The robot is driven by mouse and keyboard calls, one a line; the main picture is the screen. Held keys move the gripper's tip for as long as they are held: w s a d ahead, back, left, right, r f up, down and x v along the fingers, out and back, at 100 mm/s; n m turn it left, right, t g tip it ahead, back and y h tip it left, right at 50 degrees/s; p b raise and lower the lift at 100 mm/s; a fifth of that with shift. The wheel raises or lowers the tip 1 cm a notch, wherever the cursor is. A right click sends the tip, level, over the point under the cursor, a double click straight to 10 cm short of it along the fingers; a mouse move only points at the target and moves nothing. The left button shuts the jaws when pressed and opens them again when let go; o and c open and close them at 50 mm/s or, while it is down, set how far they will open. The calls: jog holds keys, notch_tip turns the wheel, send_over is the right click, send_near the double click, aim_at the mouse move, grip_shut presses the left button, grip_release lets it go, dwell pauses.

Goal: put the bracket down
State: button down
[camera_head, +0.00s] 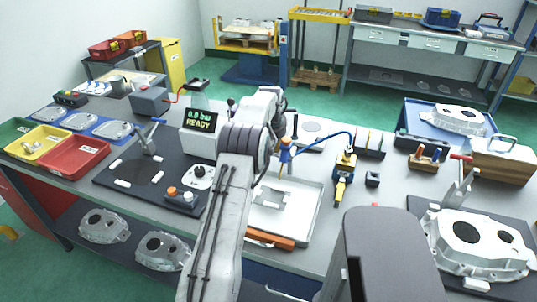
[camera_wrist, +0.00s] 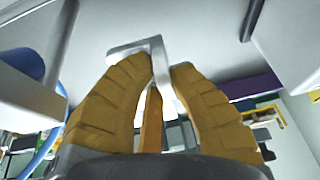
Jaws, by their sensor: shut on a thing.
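The pale grey bracket (camera_wrist: 158,50) shows in the wrist view between the fingertips, with a flat arm sticking out to the left above them. My gripper (camera_wrist: 162,70) has ribbed yellow-brown fingers and is shut on it. Beyond the bracket is a plain grey surface; I cannot tell whether the bracket touches it. In the head view my arm hides most of the gripper. A pale angular piece shows over the shallow white tray (camera_head: 313,222); I cannot tell whether it is the held bracket.
A display box (camera_head: 201,130) reading READY is left of the arm. A large casting (camera_head: 475,245) is at the right. Red and yellow bins crowd the left.

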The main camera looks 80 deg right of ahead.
aim_at(274, 153)
jog(key=shift+f+p, duration=0.8)
jog(key=shift+f, duration=1.75)
jog(key=c, duration=1.3)
grip_release()
jog(key=shift+r, duration=0.15)
jog(key=shift+b+v, duration=2.8)
jog(key=shift+v, duration=3.1)
